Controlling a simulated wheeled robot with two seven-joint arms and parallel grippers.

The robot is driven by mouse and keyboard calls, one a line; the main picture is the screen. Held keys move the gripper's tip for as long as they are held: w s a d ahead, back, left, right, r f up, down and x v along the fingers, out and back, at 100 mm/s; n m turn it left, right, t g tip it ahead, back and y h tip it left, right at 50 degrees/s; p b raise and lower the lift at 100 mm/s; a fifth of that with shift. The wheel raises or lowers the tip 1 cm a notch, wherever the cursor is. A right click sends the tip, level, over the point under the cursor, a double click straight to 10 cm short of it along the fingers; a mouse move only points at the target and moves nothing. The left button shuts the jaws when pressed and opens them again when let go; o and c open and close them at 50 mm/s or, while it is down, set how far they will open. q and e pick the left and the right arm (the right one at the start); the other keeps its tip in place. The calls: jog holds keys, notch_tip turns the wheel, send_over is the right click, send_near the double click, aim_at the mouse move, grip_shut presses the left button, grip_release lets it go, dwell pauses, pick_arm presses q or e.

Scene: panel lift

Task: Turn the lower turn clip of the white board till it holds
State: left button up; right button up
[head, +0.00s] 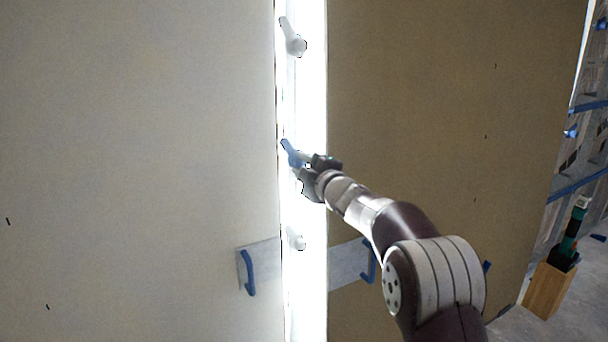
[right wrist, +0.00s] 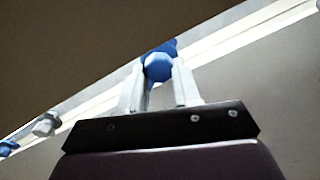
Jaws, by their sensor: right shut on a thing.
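The white board (head: 140,150) fills the left of the head view. A blue turn clip (head: 290,148) sits on the bright strip at its right edge. The clip's arm points up and left, its tip near the board's edge. My right gripper (head: 305,174) is at this clip and partly hides it. In the right wrist view, the blue clip's round knob (right wrist: 158,67) is between the two pale fingers of my right gripper (right wrist: 160,82), which is shut on it. Whether the clip's arm presses on the board cannot be told. My left gripper is not in view.
White clips sit above (head: 295,43) and below (head: 296,238) on the strip. A tan panel (head: 450,100) stands right of it. A blue handle (head: 249,272) is low on the white board. A wooden box (head: 547,291) with tools stands on the floor at far right.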

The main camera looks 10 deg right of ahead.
jog(key=shift+f+n+b, duration=0.15)
jog(key=shift+n+b, duration=1.3)
jog(key=shift+n, duration=1.3)
jog(key=shift+f+n+b, duration=0.15)
jog(key=shift+n+b, duration=1.3)
jog(key=shift+n, duration=1.3)
jog(key=o, duration=0.8)
jog(key=shift+c, duration=0.2)
jog(key=shift+r, duration=0.1)
jog(key=b+v, duration=0.1)
jog(key=v, duration=1.1)
jog(key=shift+s+b, duration=0.3)
jog(key=shift+d, duration=0.1)
